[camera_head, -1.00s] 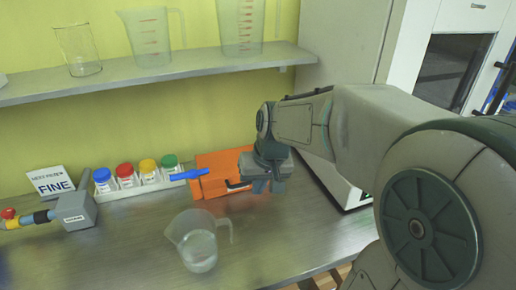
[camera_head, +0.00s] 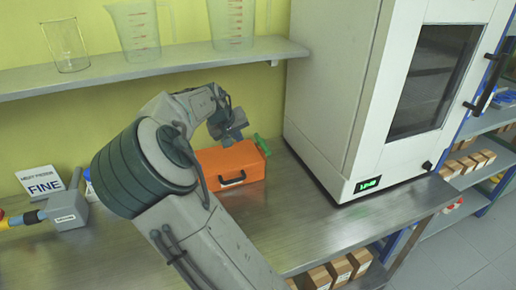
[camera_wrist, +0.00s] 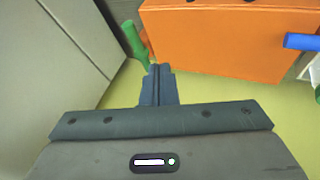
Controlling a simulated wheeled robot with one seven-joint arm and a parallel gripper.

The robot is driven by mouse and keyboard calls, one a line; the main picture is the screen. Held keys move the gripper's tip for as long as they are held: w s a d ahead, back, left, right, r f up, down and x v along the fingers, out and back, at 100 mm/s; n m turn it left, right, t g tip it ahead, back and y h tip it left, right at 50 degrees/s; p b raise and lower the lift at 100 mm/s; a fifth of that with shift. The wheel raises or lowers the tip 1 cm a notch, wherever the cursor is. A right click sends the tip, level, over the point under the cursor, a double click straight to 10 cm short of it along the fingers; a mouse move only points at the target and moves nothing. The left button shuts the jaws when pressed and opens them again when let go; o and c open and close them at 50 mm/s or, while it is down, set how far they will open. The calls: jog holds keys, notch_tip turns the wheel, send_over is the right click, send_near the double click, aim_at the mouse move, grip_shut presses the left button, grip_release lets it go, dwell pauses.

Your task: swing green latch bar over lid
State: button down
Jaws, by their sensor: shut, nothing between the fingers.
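The green latch bar (camera_head: 262,145) is at the right end of the orange box (camera_head: 222,161) and sticks up at a tilt past its top edge. In the wrist view, the green bar (camera_wrist: 134,41) stands beside the box's left edge. My gripper (camera_wrist: 159,70) is shut and empty, its fingertips right at the bar's near end. I cannot tell whether they touch it. In the head view my gripper (camera_head: 234,133) is above the back of the box. A blue bar (camera_wrist: 302,41) shows at the box's other end in the wrist view; my arm hides it in the head view.
A white cabinet (camera_head: 345,110) stands close to the right of the box. A shelf (camera_head: 150,68) with glassware runs above and behind. A grey device (camera_head: 67,212) and a sign (camera_head: 42,182) are at left. The steel counter (camera_head: 300,225) is clear in front of the cabinet.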

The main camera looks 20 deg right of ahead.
dwell(0.3)
jog(key=p, duration=0.2)
send_near(258, 156)
jog(key=w+f, duration=0.3)
jog(key=shift+w+d+f, duration=0.25)
jog(key=shift+d+f, duration=0.1)
jog(key=shift+d+f+p, duration=0.1)
jog(key=shift+d+p, duration=0.5)
jog(key=shift+d, duration=0.6)
jog(key=shift+d+f, duration=0.25)
jog(key=shift+d, duration=0.35)
